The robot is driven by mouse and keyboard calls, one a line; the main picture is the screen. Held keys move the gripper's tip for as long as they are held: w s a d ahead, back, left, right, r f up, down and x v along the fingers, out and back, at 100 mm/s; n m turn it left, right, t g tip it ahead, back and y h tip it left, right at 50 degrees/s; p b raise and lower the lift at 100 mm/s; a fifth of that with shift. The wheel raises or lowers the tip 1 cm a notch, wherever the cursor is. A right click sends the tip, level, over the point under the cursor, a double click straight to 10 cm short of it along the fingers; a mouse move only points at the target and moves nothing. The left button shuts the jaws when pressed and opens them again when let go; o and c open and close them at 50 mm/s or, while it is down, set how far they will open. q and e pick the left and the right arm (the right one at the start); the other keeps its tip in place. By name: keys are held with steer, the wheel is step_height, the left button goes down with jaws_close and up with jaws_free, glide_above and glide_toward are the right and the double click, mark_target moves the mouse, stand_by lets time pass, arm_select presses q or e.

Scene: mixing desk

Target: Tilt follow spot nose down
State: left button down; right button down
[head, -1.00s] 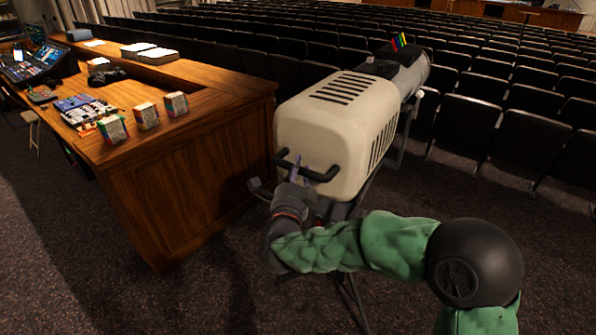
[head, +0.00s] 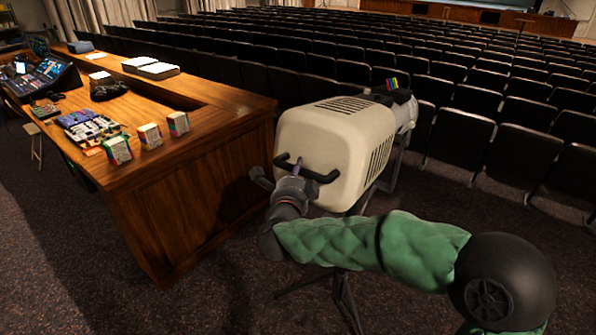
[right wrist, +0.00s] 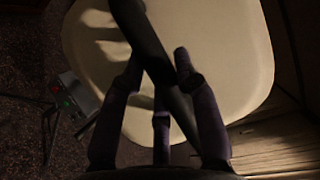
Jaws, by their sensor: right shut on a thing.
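The follow spot (head: 335,135) has a cream, vented rear housing and a grey front barrel (head: 408,112) pointing away toward the seats. A black bar handle (head: 325,178) crosses the rear face. My right gripper (head: 297,175) is at this handle. In the right wrist view its dark fingers (right wrist: 158,65) close around the black bar (right wrist: 150,45), with the cream housing (right wrist: 225,60) just behind. My left gripper is in neither view.
A wooden desk (head: 200,170) with a console (head: 42,75) and several small boxes (head: 150,136) stands close on the left. Rows of dark seats (head: 480,125) fill the back. A tripod stand (head: 342,295) is under the spot. Carpet at the lower left is clear.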

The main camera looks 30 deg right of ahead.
steer(key=shift+d+r, duration=0.2)
steer(key=shift+r, duration=0.55)
steer(key=c, duration=1.3)
jaws_free()
steer(key=shift+c, duration=0.2)
steer(key=o, duration=0.4)
steer(key=shift+o, duration=0.2)
steer(key=shift+w, duration=0.15)
steer(key=shift+d, duration=0.1)
steer(key=shift+f, duration=0.1)
steer(key=shift+a, duration=0.2)
